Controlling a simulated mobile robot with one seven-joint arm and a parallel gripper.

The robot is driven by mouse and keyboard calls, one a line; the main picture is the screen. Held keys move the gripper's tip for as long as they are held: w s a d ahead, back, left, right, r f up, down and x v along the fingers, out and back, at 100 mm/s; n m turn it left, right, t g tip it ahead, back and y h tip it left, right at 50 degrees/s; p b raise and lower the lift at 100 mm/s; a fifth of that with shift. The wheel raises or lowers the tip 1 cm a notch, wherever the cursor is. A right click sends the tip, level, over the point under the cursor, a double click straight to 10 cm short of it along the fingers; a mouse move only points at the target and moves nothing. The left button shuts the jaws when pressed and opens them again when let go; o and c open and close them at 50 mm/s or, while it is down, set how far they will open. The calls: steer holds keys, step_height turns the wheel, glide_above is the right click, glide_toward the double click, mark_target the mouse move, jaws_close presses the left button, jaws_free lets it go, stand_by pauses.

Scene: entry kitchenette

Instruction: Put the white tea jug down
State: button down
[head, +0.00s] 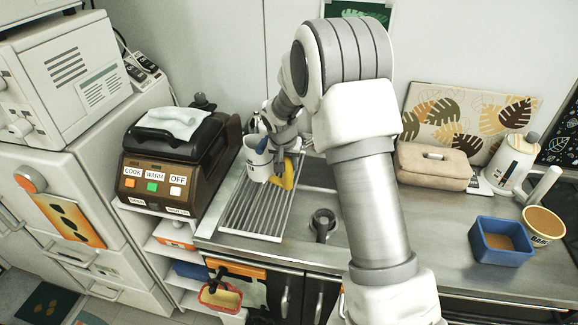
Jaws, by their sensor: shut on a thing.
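The white tea jug (257,160) is a pale, open-topped vessel at the left end of the ribbed metal drying rack (249,218). My gripper (279,165) is at the jug's right side, shut on it. The fingers are small and partly hidden, so the exact grip is unclear. The jug looks about upright. I cannot tell whether its base touches the rack or is a little above it. A yellow item (288,174) shows just right of the fingers.
A brown cooker (150,180) with labelled buttons stands left of the rack. The sink (324,212) is to the right. Further right are a beige tissue holder (432,168), a white kettle (510,165), a blue bin (499,241) and a tub (543,225). The rack's front is clear.

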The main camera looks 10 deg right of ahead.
steer(key=shift+w+d, duration=0.25)
steer(key=shift+w, duration=0.4)
steer(key=shift+f, duration=1.7)
steer(key=shift+f, duration=0.2)
steer(key=c, duration=0.5)
jaws_free()
steer(key=shift+r, duration=0.15)
